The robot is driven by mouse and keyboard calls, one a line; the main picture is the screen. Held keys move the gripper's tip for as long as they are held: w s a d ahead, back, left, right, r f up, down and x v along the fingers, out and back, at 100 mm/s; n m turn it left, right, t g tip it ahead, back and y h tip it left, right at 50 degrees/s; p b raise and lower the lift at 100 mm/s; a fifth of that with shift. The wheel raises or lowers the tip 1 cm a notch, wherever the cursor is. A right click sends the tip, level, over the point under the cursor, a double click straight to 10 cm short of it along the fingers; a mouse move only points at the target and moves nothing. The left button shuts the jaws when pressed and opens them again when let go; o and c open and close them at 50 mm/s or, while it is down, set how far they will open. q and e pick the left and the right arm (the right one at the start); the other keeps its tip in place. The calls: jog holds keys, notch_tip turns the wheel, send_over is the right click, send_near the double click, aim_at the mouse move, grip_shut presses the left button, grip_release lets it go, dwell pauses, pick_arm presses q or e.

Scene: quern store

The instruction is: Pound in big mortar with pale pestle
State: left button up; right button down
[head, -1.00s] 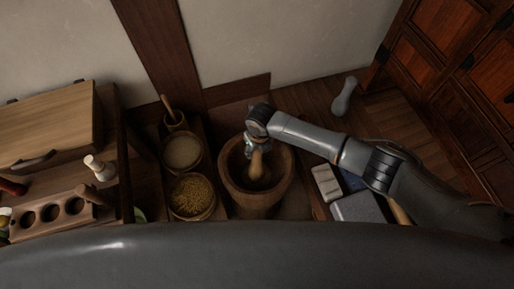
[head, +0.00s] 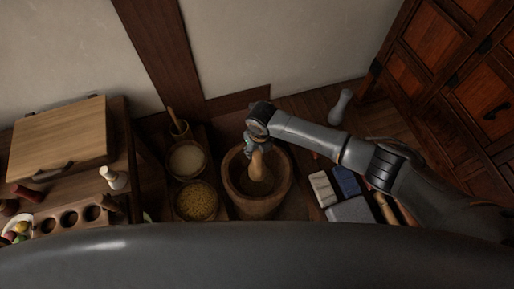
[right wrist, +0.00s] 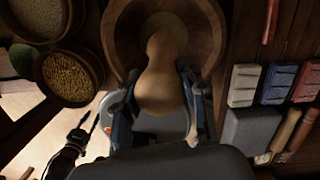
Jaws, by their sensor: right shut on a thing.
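The big mortar (head: 232,193) is a wide brown wooden bowl on the floor at the middle of the head view. Its rim also shows in the right wrist view (right wrist: 120,35). My right gripper (head: 256,145) is above the mortar, shut on the pale pestle (head: 257,166), a waisted light wooden one. In the right wrist view the pestle (right wrist: 163,62) sits between the two fingers and points into the mortar. I cannot tell whether its lower end touches the bottom. My left gripper (right wrist: 76,138) seems to show, dark and small, at the lower left there; its opening is unclear.
Two round tubs, one of pale grain (head: 187,160) and one of yellow grain (head: 196,202), stand left of the mortar. Blocks (head: 322,188) and wooden-handled tools (head: 384,208) lie to its right. A grey waisted object (head: 341,106) stands farther back. A bench with a board (head: 60,137) is at left.

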jog(key=shift+w+r, duration=0.1)
jog(key=shift+r, duration=0.15)
notch_tip(320, 180, up, 9)
jog(key=p, duration=0.8)
jog(key=shift+f, duration=0.1)
